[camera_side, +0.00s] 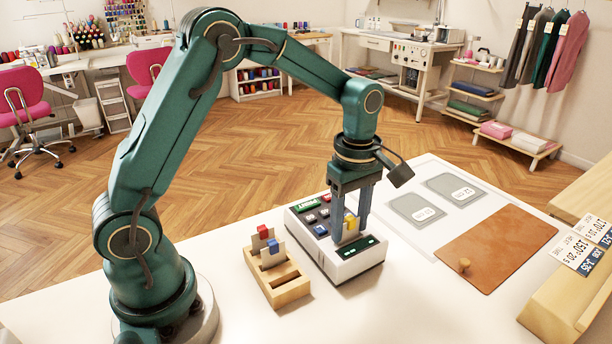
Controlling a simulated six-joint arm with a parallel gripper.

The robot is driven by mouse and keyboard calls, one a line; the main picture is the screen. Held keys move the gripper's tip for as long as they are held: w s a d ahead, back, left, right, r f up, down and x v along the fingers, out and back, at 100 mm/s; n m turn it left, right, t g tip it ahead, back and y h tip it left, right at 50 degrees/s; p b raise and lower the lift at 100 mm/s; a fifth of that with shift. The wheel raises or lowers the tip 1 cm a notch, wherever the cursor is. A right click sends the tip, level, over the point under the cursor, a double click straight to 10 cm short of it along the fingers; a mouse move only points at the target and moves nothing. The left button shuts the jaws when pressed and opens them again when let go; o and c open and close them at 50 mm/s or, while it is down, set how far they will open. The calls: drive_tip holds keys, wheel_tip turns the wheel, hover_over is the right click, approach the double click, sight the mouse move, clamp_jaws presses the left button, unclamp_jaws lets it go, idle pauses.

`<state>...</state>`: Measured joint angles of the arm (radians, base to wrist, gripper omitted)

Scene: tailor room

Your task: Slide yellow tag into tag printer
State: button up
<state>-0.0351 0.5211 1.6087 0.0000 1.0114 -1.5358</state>
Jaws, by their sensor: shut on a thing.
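The yellow tag (350,222) is between the fingers of my gripper (351,232), which points straight down and is shut on it. The tag stands upright, and its pale lower part shows below the yellow top. The tag printer (343,266) is a white box with a dark top, several coloured keys and a green display. The tag and fingertips are over the front part of the printer's top, close to its dark front strip. I cannot tell whether the tag's lower edge is in a slot or just above it.
A wooden tag holder (289,293) stands left of the printer with a red-topped tag (263,232) and a blue-topped tag (272,248). A brown leather mat (498,248) with a wooden knob (463,265) and grey plates (415,209) lie to the right.

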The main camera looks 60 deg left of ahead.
drive_tip(key=shift+f, duration=0.25)
drive_tip(key=o, duration=1.4)
drive_tip(key=shift+c, duration=0.2)
drive_tip(key=shift+r, duration=2.6)
